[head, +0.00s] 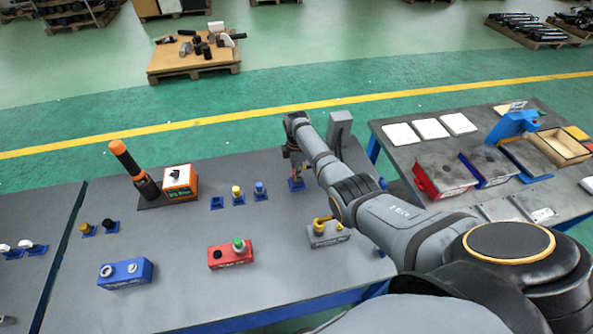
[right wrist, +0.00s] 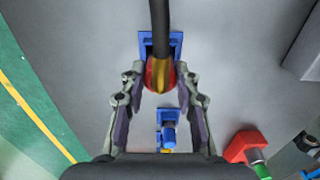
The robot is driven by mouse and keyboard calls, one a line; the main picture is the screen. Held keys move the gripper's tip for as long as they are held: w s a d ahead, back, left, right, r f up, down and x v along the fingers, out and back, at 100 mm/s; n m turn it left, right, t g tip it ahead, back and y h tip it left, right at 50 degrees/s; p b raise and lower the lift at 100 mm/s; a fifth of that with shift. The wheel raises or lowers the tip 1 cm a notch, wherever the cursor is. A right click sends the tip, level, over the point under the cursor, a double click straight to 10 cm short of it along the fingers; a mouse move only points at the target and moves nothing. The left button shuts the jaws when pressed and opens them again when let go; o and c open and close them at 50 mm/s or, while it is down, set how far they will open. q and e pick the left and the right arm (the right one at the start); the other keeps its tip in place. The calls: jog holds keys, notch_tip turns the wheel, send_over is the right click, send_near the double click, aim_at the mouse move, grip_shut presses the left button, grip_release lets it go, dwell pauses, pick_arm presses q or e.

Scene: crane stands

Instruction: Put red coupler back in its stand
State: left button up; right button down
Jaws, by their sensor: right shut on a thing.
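The red coupler (right wrist: 151,76), with a yellow band and a dark rod rising from it, is between the fingertips of my right gripper (right wrist: 160,80) in the right wrist view. The gripper is shut on it. A blue stand (right wrist: 145,45) shows directly behind the coupler; I cannot tell whether the coupler is seated in it or just above. In the head view my right gripper (head: 295,168) is low over this blue stand (head: 296,185) at the right end of the row, and the coupler is mostly hidden. My left gripper is not in view.
In the row to the left are a blue coupler (head: 260,189), a yellow coupler (head: 237,191) and an empty blue stand (head: 217,203). A grey post (head: 340,132) stands close right of the gripper. Red (head: 228,256) and grey (head: 326,236) boxes sit nearer.

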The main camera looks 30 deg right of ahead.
jog(key=shift+f+b, duration=0.35)
jog(key=shift+f, duration=0.25)
jog(key=c, duration=0.9)
grip_release()
jog(key=shift+r, duration=0.1)
notch_tip(320, 180, up, 5)
jog(key=p, duration=0.5)
notch_tip(320, 180, up, 12)
